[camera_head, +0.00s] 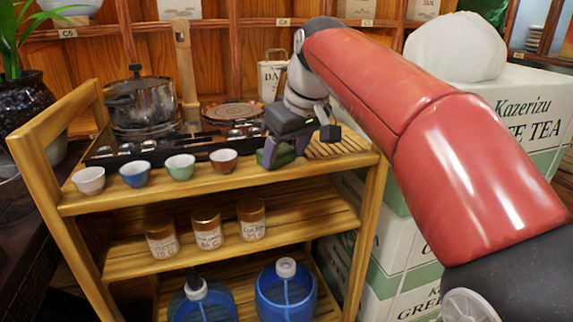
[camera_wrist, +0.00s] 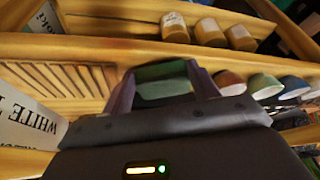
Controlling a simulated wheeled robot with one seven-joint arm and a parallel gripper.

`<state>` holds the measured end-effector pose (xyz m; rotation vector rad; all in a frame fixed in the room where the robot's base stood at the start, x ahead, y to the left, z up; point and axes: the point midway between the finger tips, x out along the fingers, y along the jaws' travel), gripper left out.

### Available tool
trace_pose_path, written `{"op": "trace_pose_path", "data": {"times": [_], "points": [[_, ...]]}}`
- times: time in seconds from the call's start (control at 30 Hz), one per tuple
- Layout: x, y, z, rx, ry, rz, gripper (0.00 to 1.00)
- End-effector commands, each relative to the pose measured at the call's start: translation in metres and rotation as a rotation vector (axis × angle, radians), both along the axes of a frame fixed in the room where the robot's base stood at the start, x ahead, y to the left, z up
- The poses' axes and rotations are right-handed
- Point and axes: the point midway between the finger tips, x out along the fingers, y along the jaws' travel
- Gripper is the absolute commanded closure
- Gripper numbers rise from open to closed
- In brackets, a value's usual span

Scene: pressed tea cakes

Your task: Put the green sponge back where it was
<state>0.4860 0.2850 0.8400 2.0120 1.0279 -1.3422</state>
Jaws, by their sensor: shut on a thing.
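The green sponge (camera_wrist: 163,82) is between the two purple fingers of my gripper (camera_wrist: 165,92) in the wrist view. My gripper is shut on it. In the head view my gripper (camera_head: 280,153) is low over the right part of the wooden cart's top (camera_head: 230,184), and a bit of green sponge (camera_head: 267,158) shows at its fingers. The sponge is just right of the red-brown cup (camera_head: 223,160) and left of the slatted part of the top (camera_head: 335,143). I cannot tell whether it touches the top. My gripper hides part of it.
White (camera_head: 89,180), blue (camera_head: 135,174) and green (camera_head: 180,166) cups line the front edge. Behind them is a dark tray (camera_head: 105,157) with small items and a steel pot (camera_head: 143,103). Lidded jars (camera_head: 207,230) stand on the middle shelf. Tea boxes (camera_head: 520,110) are stacked at right.

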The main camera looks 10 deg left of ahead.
Motion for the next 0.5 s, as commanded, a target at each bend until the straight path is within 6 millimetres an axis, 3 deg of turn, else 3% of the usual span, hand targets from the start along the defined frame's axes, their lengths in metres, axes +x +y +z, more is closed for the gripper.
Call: {"op": "trace_pose_path", "data": {"times": [0.37,0.4,0.5], "points": [[0.0,-0.0003,-0.0039,0.0,0.0,0.0,0.68],[0.0,-0.0002,-0.0034,0.001,-0.001,0.0,0.38],[0.0,-0.0002,-0.003,0.001,-0.001,0.0,0.31]]}}
